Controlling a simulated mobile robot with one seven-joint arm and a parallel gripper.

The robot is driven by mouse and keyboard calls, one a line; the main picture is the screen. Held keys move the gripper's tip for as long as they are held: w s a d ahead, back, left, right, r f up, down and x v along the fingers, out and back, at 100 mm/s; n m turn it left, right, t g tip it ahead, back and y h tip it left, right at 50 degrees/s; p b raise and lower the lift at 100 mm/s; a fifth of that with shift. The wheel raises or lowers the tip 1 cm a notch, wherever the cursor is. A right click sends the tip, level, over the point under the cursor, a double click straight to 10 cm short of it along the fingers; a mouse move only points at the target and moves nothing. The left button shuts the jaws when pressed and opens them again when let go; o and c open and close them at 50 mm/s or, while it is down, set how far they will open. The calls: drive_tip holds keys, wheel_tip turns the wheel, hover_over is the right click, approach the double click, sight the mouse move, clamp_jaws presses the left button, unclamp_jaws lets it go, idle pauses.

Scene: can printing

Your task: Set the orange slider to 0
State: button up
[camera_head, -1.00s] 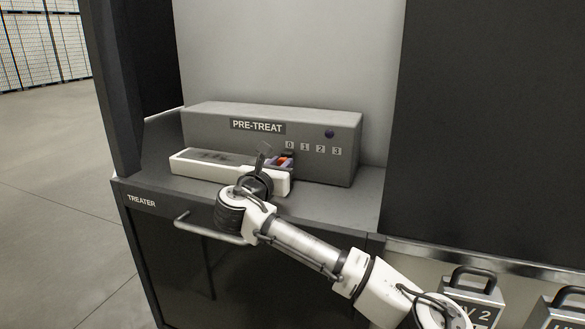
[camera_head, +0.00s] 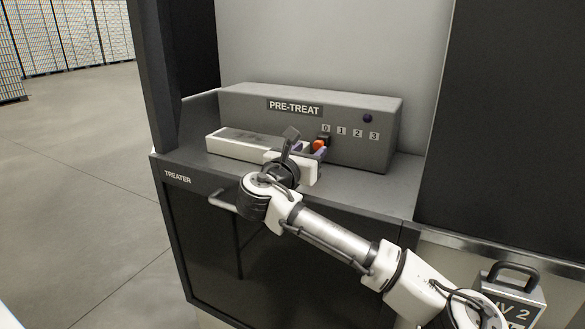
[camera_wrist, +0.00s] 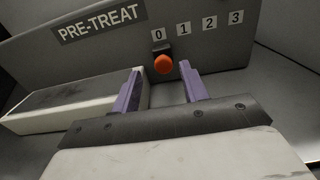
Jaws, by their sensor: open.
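The orange slider (camera_wrist: 164,64) is a round orange knob on a dark mount on the front of the grey PRE-TREAT box. In the wrist view it stands below the digit 0, slightly to its right. It also shows in the head view (camera_head: 319,145), partly behind my gripper. My gripper (camera_wrist: 159,82) is open. Its two purple fingers point at the box, one on each side of the knob's line. The knob sits beyond the fingertips, and I see no contact. The gripper also shows in the head view (camera_head: 308,151).
The PRE-TREAT box (camera_head: 240,105) carries the labels 0 (camera_wrist: 158,34), 1 (camera_wrist: 184,29), 2 (camera_wrist: 210,23) and 3 (camera_wrist: 236,17). A dark round button (camera_head: 367,118) is at its upper right. A pale block with a dark top (camera_wrist: 45,112) lies left of my fingers.

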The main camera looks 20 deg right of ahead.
drive_tip(key=b+v, duration=0.2)
drive_tip(key=v, duration=0.8)
drive_tip(key=shift+s+a, duration=0.1)
drive_tip(key=shift+a, duration=0.15)
